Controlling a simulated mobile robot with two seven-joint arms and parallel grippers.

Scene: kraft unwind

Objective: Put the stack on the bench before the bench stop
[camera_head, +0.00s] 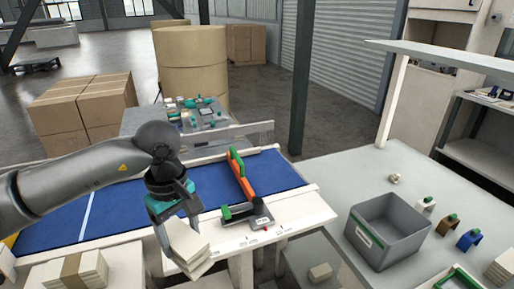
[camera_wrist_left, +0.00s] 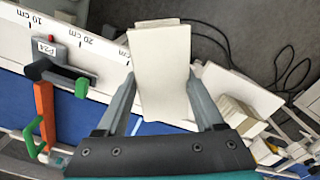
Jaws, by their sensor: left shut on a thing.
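My left gripper (camera_head: 178,220) is shut on a cream stack (camera_head: 190,248) of flat pieces and holds it tilted by the front edge of the bench. In the left wrist view the stack (camera_wrist_left: 160,75) lies between both fingers and covers part of the ruled white strip. The white bench (camera_head: 303,212) has a centimetre scale along its front. What looks like the bench stop (camera_head: 250,214), a dark and grey block with a green part, sits on that strip, right of the stack and apart from it. It also shows in the left wrist view (camera_wrist_left: 58,68). My right gripper is out of view.
Other cream stacks (camera_head: 88,268) stand at lower left. A grey bin (camera_head: 388,230) stands on the right table. Cables (camera_wrist_left: 270,55) lie on the floor.

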